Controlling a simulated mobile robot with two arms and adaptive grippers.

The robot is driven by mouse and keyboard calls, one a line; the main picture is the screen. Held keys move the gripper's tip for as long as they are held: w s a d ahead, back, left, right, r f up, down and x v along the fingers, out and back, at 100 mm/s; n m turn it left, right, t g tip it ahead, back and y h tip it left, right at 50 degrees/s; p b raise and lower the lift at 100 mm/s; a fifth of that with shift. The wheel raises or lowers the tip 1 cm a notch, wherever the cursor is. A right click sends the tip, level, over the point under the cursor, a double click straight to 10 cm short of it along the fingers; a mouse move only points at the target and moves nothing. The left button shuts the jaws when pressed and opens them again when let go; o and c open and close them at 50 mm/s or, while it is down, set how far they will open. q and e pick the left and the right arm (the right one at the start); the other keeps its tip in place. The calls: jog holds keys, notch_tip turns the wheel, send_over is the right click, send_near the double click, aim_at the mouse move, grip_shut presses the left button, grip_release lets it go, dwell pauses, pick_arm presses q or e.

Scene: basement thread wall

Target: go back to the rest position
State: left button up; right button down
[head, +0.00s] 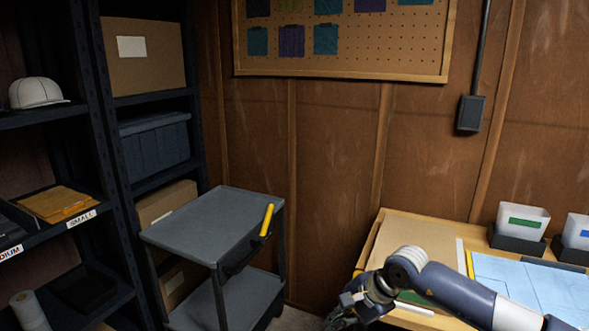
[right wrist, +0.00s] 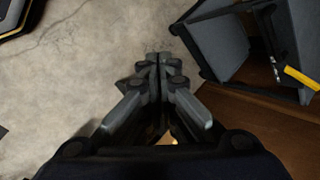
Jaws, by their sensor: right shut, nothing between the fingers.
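My right arm comes in from the lower right in the head view and reaches over the near left corner of the wooden workbench (head: 372,243). My right gripper (head: 343,318) is at the bottom edge there, partly cut off. In the right wrist view my right gripper (right wrist: 158,58) is shut, its fingertips together with nothing between them, above the bare concrete floor (right wrist: 75,75). My left gripper is not in view.
A grey cart (head: 212,222) with a yellow handle (head: 267,220) stands left of the gripper; it also shows in the right wrist view (right wrist: 225,50). Dark shelving (head: 105,150) is at the left. Bins (head: 522,222) and blue sheets (head: 535,285) are on the workbench.

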jog(key=a+f+m+t+y, duration=0.3)
jog(key=a+f+m+y, duration=0.45)
jog(key=m, duration=0.95)
jog(key=s+d+f+m+t+h+p, duration=0.1)
jog(key=s+d+f+m+t+h, duration=0.2)
jog(key=f+m, duration=0.5)
jog(key=s+d+f+m+h, duration=0.1)
jog(key=d+f+m+h, duration=0.1)
jog(key=d+f+m, duration=0.5)
jog(key=s+d+f+m+t+h+p, duration=0.1)
jog(key=s+d+f+m+t+h, duration=0.15)
jog(key=f+m, duration=0.65)
jog(key=s+d+f+m+g+h, duration=0.25)
jog(key=s+f+m, duration=0.25)
jog(key=s+f, duration=0.35)
jog(key=s+d+f+m+g+h, duration=0.2)
jog(key=s+d+f+m, duration=0.2)
jog(key=s+f, duration=0.45)
jog(key=s+f+m+g, duration=0.1)
jog(key=s+m+g, duration=0.1)
jog(key=s, duration=0.7)
jog(key=s+d+f+m+g, duration=0.1)
jog(key=s+f+m+g, duration=0.1)
jog(key=s, duration=0.8)
jog(key=s+f+m+g, duration=0.2)
jog(key=s+m, duration=0.1)
jog(key=s, duration=0.6)
jog(key=shift+s+d+m+h, duration=0.3)
jog(key=shift+s+m+h, duration=0.05)
jog(key=shift+m+h, duration=0.1)
